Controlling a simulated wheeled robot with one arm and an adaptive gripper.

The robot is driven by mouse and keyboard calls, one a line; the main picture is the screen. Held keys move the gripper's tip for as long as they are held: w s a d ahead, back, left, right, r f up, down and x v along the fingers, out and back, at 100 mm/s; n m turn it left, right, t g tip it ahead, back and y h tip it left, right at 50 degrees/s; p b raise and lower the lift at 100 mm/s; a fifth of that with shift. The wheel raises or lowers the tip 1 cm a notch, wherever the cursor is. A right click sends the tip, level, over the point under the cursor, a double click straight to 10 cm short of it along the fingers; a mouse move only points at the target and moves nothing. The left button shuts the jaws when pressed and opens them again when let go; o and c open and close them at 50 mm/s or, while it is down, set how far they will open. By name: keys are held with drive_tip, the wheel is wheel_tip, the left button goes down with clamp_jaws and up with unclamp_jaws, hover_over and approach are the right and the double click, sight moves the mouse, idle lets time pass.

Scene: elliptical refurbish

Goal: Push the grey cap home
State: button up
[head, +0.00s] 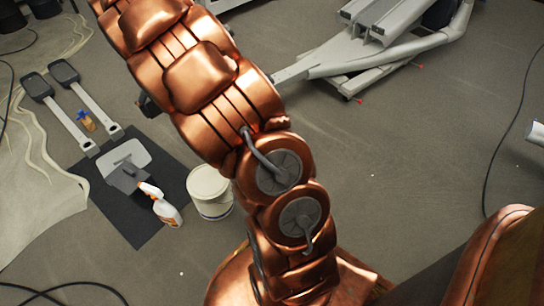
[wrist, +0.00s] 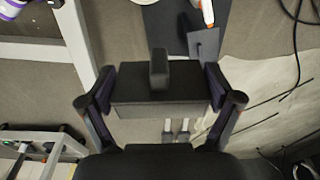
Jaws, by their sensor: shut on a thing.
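My gripper (wrist: 160,88) is in the wrist view, its two fingers closed on the left and right sides of a dark grey block (wrist: 140,90). The block has a flat wide body and a narrow upright tab on top. I cannot tell whether this block is the grey cap. No other grey cap can be made out. In the head view my arm crosses the middle and leaves the top edge, so my gripper is not seen there. A pale grey machine frame (head: 385,52) stands on the floor at the upper right. Small red tips show near its foot.
On the left, two pedal arms (head: 62,108), a small orange bottle (head: 87,121), a dark mat (head: 135,222) with a white spray bottle (head: 167,211) and a white bucket (head: 211,193) are on the floor. A cable (head: 500,138) runs at right. The centre-right floor is clear.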

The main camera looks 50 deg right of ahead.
drive_tip(key=s+d+f+m+b, duration=0.1)
drive_tip(key=s+d+f+b, duration=0.3)
drive_tip(key=d+f, duration=1.35)
drive_tip(key=s+d+f+m+b, duration=0.1)
drive_tip(key=s+d+f, duration=0.4)
drive_tip(key=f, duration=0.4)
drive_tip(key=s+d+f, duration=0.3)
drive_tip(key=s+f, duration=0.4)
drive_tip(key=f, duration=0.2)
drive_tip(key=shift+w+d+r, duration=0.1)
drive_tip(key=shift+w+d, duration=0.1)
drive_tip(key=shift+w, duration=1.3)
drive_tip(key=shift+w+d+r, duration=0.1)
drive_tip(key=shift+w+d, duration=0.05)
drive_tip(key=shift+w, duration=1.3)
drive_tip(key=shift+w+f, duration=0.1)
drive_tip(key=shift+w, duration=0.4)
drive_tip(key=o, duration=0.8)
drive_tip(key=shift+o, duration=0.2)
wheel_tip(320, 180, up, 12)
drive_tip(key=s, duration=0.1)
drive_tip(key=shift+s, duration=0.2)
